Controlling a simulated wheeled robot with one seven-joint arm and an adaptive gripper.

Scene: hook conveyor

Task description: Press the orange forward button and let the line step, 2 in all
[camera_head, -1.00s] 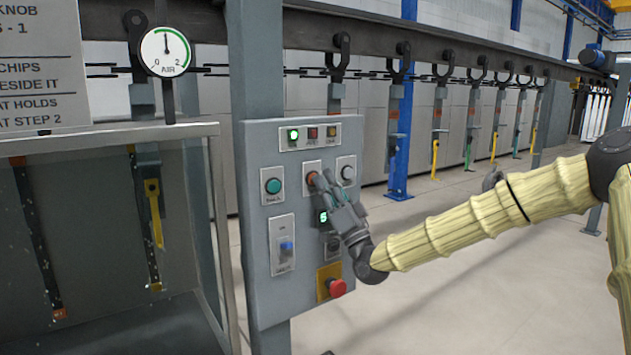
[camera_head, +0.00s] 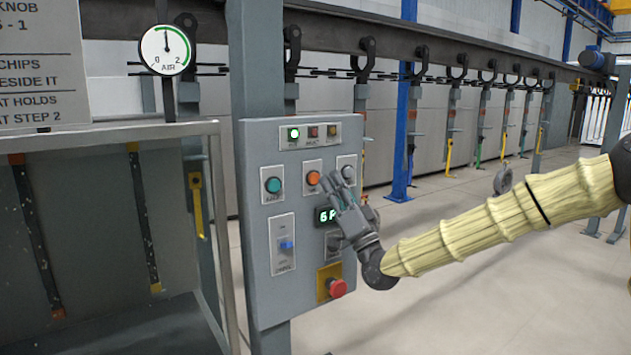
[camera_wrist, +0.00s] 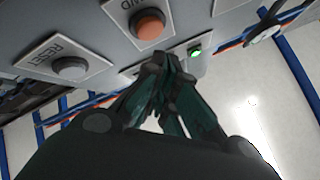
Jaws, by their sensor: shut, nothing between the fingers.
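The orange forward button (camera_head: 313,178) is in full view on the grey control panel (camera_head: 262,312). It also shows in the wrist view (camera_wrist: 149,25), its plate lettering partly cut off. My gripper (camera_head: 334,178) is shut and empty, its fingertips a little right of the orange button and apart from it. In the wrist view the closed fingertips (camera_wrist: 164,62) lie just below the button in the picture. A green-lit display (camera_head: 325,215) reads 6 and a letter like P, partly hidden by my gripper. The hook line (camera_head: 365,60) runs overhead with hangers carrying coloured parts.
The panel also has a teal button (camera_head: 273,185), a grey reset button (camera_wrist: 70,68), a blue switch (camera_head: 286,245) and a red emergency stop (camera_head: 337,288). A booth frame (camera_head: 222,240) stands at left. Open floor lies to the right.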

